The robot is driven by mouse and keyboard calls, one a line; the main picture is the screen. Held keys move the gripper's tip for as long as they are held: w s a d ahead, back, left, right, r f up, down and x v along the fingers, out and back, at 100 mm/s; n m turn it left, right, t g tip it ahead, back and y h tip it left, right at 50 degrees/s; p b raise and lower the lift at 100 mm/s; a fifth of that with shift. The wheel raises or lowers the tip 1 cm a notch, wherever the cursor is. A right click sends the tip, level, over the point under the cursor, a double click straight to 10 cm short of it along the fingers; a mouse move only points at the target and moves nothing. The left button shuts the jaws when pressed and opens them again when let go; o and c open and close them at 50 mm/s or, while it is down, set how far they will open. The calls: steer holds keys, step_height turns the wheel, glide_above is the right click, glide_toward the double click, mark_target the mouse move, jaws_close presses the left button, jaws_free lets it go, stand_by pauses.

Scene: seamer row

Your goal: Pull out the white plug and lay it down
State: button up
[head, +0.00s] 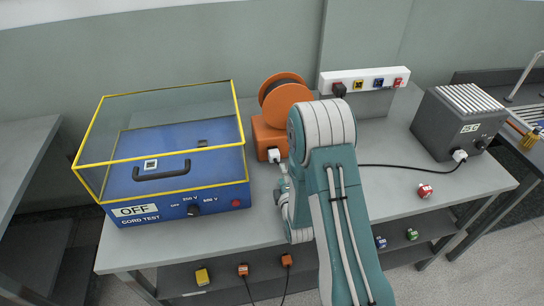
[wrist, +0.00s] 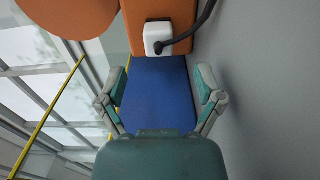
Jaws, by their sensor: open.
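A white plug (head: 274,155) is seated in the front of the orange reel unit (head: 268,137). In the wrist view the white plug (wrist: 158,38), with a dark cord, shows at the top against the orange unit (wrist: 165,12). My gripper (wrist: 160,88) is open, its two fingers spread wide, with the plug beyond the fingertips and not between them. In the head view my gripper (head: 284,188) is just in front of the plug, partly hidden by my arm. A second white plug (head: 459,155) sits in the grey box (head: 455,125) at the right.
The blue cord tester (head: 180,205) with a clear, yellow-edged cover (head: 165,110) stands close at the left. A socket strip (head: 365,80) with a black plug is at the back. A red cube (head: 425,191) lies on the bench (head: 395,205), which has free room at right.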

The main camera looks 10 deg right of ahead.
mark_target(275, 159)
steer(key=shift+d, duration=0.1)
steer(key=shift+w+a, duration=0.2)
steer(key=shift+w, duration=0.05)
steer(key=w, duration=0.1)
steer(key=w+a, duration=0.1)
steer(key=shift+w+a, duration=0.15)
steer(key=shift+w, duration=0.2)
steer(key=w, duration=0.2)
steer(key=w+d, duration=0.1)
steer(key=w, duration=0.2)
steer(key=shift+d, duration=0.1)
steer(key=shift+w, duration=0.25)
steer(key=shift+w+a, duration=0.2)
steer(key=shift+a, duration=0.2)
steer(key=shift+d, duration=0.25)
steer(key=shift+a+r, duration=0.1)
steer(key=shift+a, duration=0.05)
